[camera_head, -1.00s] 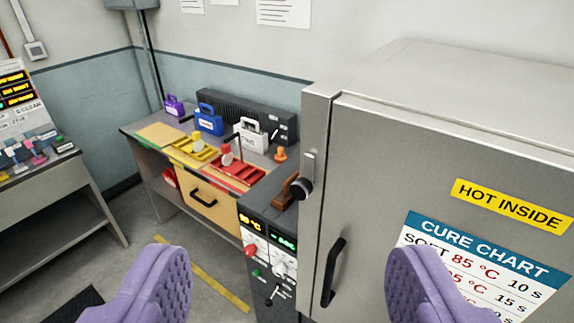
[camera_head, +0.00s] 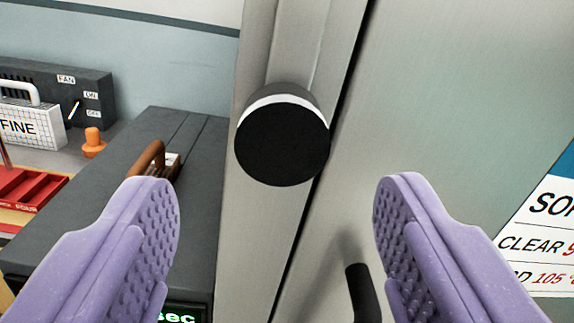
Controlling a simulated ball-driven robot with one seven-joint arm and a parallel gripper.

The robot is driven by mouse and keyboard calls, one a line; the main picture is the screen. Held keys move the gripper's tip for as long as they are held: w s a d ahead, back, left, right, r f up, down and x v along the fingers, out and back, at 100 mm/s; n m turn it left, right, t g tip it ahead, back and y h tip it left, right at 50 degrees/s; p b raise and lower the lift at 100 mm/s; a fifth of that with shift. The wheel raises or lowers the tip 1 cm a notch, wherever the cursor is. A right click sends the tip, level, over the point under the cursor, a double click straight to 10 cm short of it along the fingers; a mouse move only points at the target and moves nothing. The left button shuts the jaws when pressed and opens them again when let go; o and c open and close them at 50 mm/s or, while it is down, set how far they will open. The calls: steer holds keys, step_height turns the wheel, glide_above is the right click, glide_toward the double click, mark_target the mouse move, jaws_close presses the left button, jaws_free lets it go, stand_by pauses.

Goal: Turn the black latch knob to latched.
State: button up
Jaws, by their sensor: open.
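The black latch knob (camera_head: 282,143) is a round black disc with a pale rim along its top. It sits on the grey metal frame beside the door seam of the oven cabinet, near the picture's middle. My gripper (camera_head: 272,195) is open, with purple bumpy fingers to the lower left and lower right of the knob. The fingers are apart from the knob, and nothing is between them. No mark on the knob's face shows which way it is turned.
A black door handle (camera_head: 363,293) stands out below, near the right finger. The grey cabinet door (camera_head: 450,95) fills the right.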

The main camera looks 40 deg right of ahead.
mark_target(282, 146)
steer(key=x, duration=0.6)
steer(key=shift+w+d+r, duration=0.1)
steer(key=shift+w+d, duration=0.1)
steer(key=shift+d, duration=0.15)
jaws_close()
